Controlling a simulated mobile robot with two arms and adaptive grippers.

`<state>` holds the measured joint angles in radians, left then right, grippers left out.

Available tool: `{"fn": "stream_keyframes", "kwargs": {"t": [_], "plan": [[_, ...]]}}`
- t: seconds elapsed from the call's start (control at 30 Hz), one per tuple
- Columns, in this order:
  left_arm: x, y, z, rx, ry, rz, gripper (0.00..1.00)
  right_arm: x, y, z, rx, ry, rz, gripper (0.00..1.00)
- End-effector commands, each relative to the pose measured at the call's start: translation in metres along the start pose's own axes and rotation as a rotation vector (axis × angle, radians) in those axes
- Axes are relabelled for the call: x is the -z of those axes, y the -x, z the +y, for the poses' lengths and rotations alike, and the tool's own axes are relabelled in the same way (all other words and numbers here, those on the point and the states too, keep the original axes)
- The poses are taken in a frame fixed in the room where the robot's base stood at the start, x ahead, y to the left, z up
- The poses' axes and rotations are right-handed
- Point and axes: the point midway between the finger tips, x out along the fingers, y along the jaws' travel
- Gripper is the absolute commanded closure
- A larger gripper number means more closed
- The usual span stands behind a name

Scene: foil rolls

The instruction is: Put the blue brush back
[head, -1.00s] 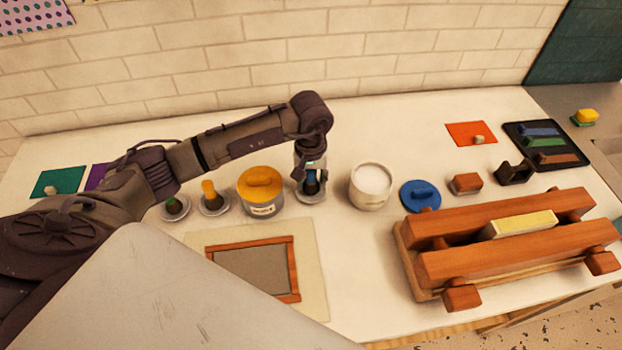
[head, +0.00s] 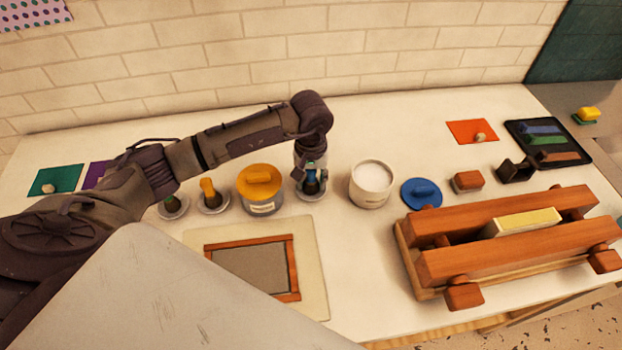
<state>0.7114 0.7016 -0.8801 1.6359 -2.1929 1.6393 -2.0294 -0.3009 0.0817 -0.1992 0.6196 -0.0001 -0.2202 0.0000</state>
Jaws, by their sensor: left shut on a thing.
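My left gripper (head: 311,168) points down over a small round dish (head: 314,197) in the middle of the table. It is shut on the blue brush (head: 311,186), which stands upright with its dark lower end at the dish. The fingers partly hide the brush, and I cannot tell whether it rests fully on the dish. My right gripper is not in view.
Two similar dishes hold a green brush (head: 172,206) and a yellow brush (head: 211,196) at the left. A blue lid (head: 421,193) lies right of the white pot. A wooden press (head: 510,240) fills the right front. A framed screen (head: 250,265) lies in front.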

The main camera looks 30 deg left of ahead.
Motion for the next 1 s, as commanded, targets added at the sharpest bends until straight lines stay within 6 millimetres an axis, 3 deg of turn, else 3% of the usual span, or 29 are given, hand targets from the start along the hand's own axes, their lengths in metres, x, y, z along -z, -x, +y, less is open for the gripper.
{"fn": "stream_keyframes", "kwargs": {"t": [0.47,0.5,0.6,0.67,0.9,1.0], "plan": [[0.0000,-0.0027,0.0000,0.000,0.000,0.000,0.93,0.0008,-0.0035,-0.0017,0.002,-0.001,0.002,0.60],[0.0000,-0.0027,0.0000,0.000,0.000,0.000,0.56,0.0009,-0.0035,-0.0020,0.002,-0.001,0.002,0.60],[0.0000,-0.0027,0.0000,0.000,0.000,0.000,0.40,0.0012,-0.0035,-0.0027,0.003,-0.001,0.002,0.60],[0.0000,-0.0028,0.0000,0.000,0.000,0.000,0.30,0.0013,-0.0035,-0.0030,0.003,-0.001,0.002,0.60],[-0.0001,-0.0030,-0.0001,0.000,0.000,0.000,0.27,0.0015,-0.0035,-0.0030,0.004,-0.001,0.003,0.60],[-0.0001,-0.0030,-0.0001,0.000,0.000,0.000,0.10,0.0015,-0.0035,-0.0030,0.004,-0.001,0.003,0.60]]}}
